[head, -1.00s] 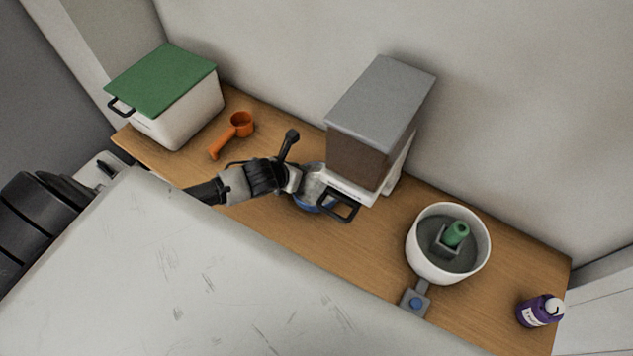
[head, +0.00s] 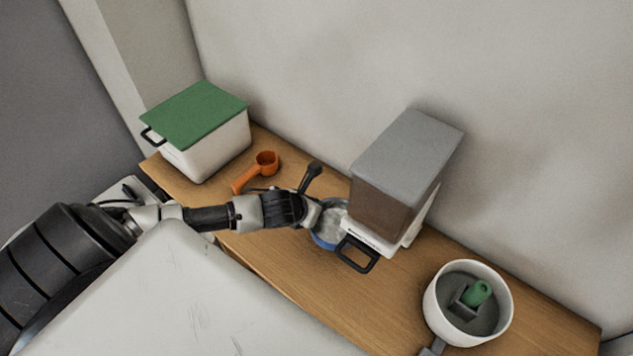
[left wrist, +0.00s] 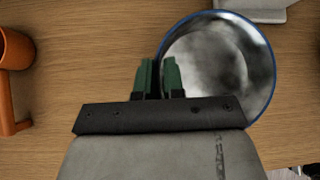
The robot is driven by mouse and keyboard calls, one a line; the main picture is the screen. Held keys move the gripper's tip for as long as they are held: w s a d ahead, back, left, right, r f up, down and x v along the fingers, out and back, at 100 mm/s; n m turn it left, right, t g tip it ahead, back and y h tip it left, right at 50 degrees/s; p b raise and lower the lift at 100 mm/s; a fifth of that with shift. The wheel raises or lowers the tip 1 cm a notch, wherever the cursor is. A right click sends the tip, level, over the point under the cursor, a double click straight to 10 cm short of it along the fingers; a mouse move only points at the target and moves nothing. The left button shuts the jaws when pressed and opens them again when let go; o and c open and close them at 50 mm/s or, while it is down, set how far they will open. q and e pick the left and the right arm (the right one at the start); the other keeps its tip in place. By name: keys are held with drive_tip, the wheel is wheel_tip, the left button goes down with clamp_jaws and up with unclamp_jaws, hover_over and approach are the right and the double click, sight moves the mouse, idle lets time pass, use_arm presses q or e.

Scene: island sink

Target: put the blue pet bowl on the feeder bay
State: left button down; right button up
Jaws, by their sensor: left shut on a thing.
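The blue pet bowl (head: 327,238) is on or just above the wooden counter, beside the left front of the feeder. In the left wrist view the bowl (left wrist: 225,65) shows a blue rim and a shiny grey inside. My left gripper (left wrist: 160,78) is shut on the bowl's near-left rim, one finger inside it. In the head view my left gripper (head: 312,212) partly covers the bowl. The feeder (head: 395,190) has a grey lid, brown hopper, white base and black front loop (head: 357,254). The hopper hides most of its bay. My right gripper is out of view.
An orange scoop (head: 258,170) lies behind my left arm, near a white bin with a green lid (head: 195,125). A white round pot holding a green-topped piece (head: 468,300) stands right of the feeder. A wall closes the back.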

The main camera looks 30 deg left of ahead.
use_arm(q)
drive_tip(key=r, duration=0.2)
drive_tip(key=shift+s+r, duration=0.35)
drive_tip(key=s+a+b, duration=0.1)
drive_tip(key=s+b, duration=0.1)
drive_tip(key=s, duration=1.6)
drive_tip(key=shift+s+a, duration=0.25)
drive_tip(key=shift+s, duration=0.15)
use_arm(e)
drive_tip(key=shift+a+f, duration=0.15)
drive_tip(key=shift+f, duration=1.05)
